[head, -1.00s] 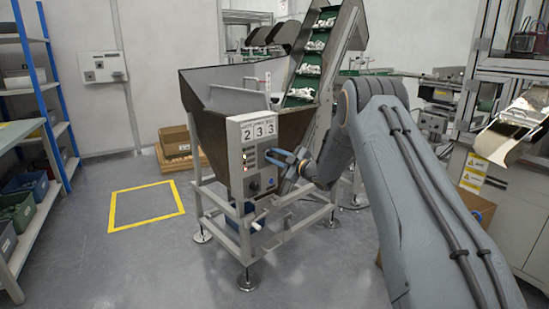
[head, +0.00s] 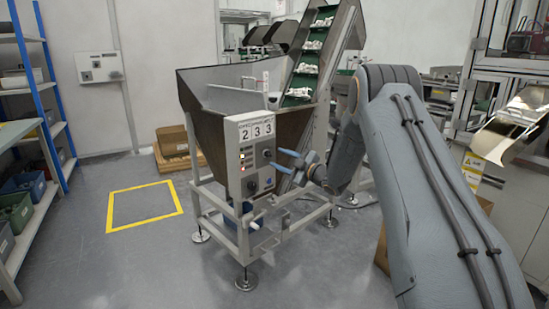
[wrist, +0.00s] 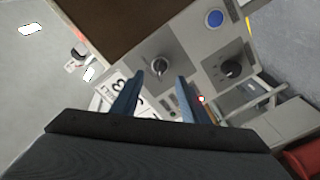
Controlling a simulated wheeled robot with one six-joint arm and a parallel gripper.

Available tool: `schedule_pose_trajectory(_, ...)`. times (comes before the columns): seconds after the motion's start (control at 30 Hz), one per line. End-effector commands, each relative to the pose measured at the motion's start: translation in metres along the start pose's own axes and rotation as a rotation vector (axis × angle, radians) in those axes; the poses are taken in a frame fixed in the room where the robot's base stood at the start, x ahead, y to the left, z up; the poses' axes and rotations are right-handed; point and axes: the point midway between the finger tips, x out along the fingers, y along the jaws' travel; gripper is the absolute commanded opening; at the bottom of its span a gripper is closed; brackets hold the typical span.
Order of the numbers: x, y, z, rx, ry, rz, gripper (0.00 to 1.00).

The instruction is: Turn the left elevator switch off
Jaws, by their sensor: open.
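The elevator control box (head: 236,160) is a pale panel on the hopper's front, with a "2 3 3" display, lit indicators and knobs. No contact with the switch is clear.
The steel hopper (head: 205,110) and its green inclined conveyor (head: 308,68) stand behind the box. A blue round mark (wrist: 214,18) is on the panel. Blue shelving (head: 45,100) is far left.

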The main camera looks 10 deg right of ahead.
Motion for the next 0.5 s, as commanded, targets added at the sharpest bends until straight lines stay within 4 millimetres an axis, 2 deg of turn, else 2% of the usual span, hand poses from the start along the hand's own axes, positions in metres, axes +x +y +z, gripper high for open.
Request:
schedule_pose_trajectory(0.1,-0.017,0.001,0.001,0.000,-0.002,0.001,0.41)
schedule_pose_trajectory(0.2,-0.025,0.000,0.000,0.000,-0.001,0.001,0.41)
schedule_pose_trajectory(0.5,-0.029,0.000,0.000,-0.001,-0.001,0.001,0.41)
